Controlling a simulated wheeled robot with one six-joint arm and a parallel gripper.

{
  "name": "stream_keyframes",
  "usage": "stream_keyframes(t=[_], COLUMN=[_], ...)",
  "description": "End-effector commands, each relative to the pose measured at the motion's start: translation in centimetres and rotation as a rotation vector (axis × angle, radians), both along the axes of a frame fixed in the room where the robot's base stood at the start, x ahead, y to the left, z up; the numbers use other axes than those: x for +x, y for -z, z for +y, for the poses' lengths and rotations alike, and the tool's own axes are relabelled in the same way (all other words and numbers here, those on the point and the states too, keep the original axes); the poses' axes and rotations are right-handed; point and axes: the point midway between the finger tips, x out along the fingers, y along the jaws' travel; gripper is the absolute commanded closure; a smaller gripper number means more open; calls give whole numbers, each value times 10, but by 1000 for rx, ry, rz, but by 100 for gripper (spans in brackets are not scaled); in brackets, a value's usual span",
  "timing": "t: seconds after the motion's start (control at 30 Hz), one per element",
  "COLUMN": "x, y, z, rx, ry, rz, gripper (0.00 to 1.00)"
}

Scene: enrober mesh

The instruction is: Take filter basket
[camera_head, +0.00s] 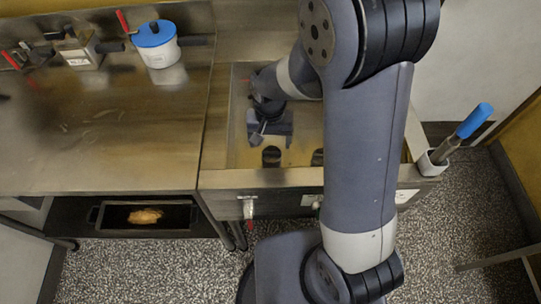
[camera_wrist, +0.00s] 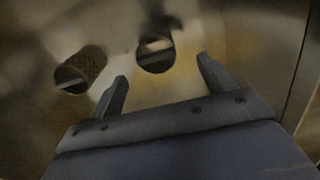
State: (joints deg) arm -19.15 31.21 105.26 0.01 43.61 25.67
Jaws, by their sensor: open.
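My gripper (camera_head: 270,130) is inside the recessed metal basin (camera_head: 240,150), pointing down; I cannot tell its exact height above the floor. In the wrist view my gripper (camera_wrist: 162,72) is open, with nothing between its fingers. Two dark round openings show beyond the fingertips. The left opening (camera_wrist: 80,70) has a perforated mesh wall, which looks like a filter basket. The other opening (camera_wrist: 155,53) lies ahead of the gap between the fingers and shows a pale strip inside. In the head view one dark opening (camera_head: 271,156) is just below the gripper, and another (camera_head: 317,158) is partly hidden by my arm.
A metal counter (camera_head: 100,140) adjoins the basin on the left, with a blue-lidded pot (camera_head: 157,45) at the back. A blue-handled tool stands in a white holder (camera_head: 432,163) at right. A dark tray (camera_head: 110,216) sits on the shelf below. The basin walls surround my gripper.

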Motion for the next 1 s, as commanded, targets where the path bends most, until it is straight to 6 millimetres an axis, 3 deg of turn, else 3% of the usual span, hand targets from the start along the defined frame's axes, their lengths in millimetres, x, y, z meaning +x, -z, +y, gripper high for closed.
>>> stream_keyframes(t=[0.6,0.87,1.0], x=[-6,-6,-6], y=[63,65,65], z=[-5,-4,-4], rx=[0,1,1], ry=[-1,-1,-1], rz=[1,-2,-2], gripper=[22,22,31])
